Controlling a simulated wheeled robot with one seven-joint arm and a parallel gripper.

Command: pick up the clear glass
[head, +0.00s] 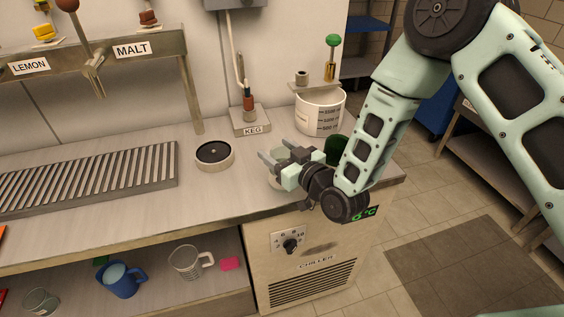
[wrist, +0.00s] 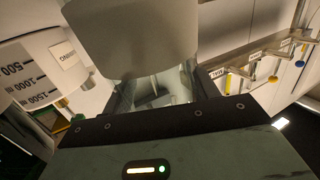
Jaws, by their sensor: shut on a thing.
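My gripper (head: 277,153) is low over the counter near its front right corner and is shut on the clear glass (head: 274,183). The glass shows only as a pale patch beside and below the fingers; the gripper hides much of it. In the wrist view, glassy reflections of the clear glass (wrist: 155,92) show between the fingers, partly behind a large pale shape. I cannot tell whether the glass still touches the counter.
A round black-topped coaster (head: 214,153) and a slatted drain tray (head: 90,183) lie left. A white graduated bucket (head: 319,111) and the KEG tap block (head: 250,121) stand behind. The shelf below holds a blue jug (head: 122,281), a mug (head: 187,262) and another glass (head: 40,301).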

